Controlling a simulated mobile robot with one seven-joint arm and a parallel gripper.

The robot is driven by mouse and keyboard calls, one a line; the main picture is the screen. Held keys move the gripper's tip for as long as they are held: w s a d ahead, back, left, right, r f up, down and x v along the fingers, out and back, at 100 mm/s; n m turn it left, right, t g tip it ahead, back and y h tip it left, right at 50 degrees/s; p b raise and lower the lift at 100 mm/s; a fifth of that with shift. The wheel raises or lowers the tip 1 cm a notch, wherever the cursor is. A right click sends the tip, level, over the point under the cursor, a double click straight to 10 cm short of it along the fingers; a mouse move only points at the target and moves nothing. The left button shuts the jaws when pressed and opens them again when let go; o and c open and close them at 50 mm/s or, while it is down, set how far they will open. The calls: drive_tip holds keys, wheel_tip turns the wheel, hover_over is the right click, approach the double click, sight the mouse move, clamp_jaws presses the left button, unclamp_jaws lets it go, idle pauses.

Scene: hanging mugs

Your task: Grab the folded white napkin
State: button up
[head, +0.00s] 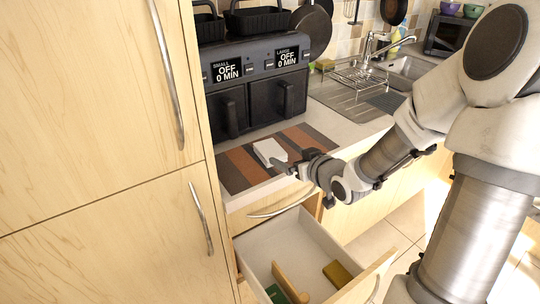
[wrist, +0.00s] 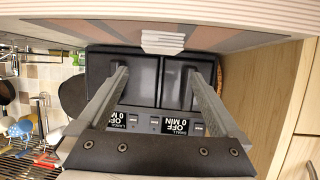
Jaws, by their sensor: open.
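The folded white napkin (head: 268,151) lies on a striped brown and grey placemat (head: 236,170) on the counter, in front of the double air fryer. My gripper (head: 284,166) is just in front and to the right of the napkin in the head view, low over the counter edge. In the wrist view, which is upside down, the napkin (wrist: 162,42) shows at the top middle, beyond my gripper's fingertips (wrist: 158,72). The fingers are spread wide with nothing between them. The napkin lies roughly in line with the gap. I cannot tell the exact height of the fingers.
The black double air fryer (head: 258,95) stands behind the placemat. Below the counter, an open drawer (head: 300,235) sticks out under my gripper with a few items inside. Tall wooden cabinets (head: 95,120) stand at left. A dish rack (head: 360,78) and sink (head: 410,67) are at the back right.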

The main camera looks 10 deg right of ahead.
sight(271, 149)
drive_tip(key=b+x, duration=0.1)
drive_tip(key=x, duration=0.5)
drive_tip(key=shift+f, duration=0.1)
drive_tip(key=b+x, duration=0.1)
drive_tip(key=x, duration=0.4)
drive_tip(key=shift+a+f, duration=0.1)
drive_tip(key=c, duration=1.1)
drive_tip(key=shift+c, duration=0.2)
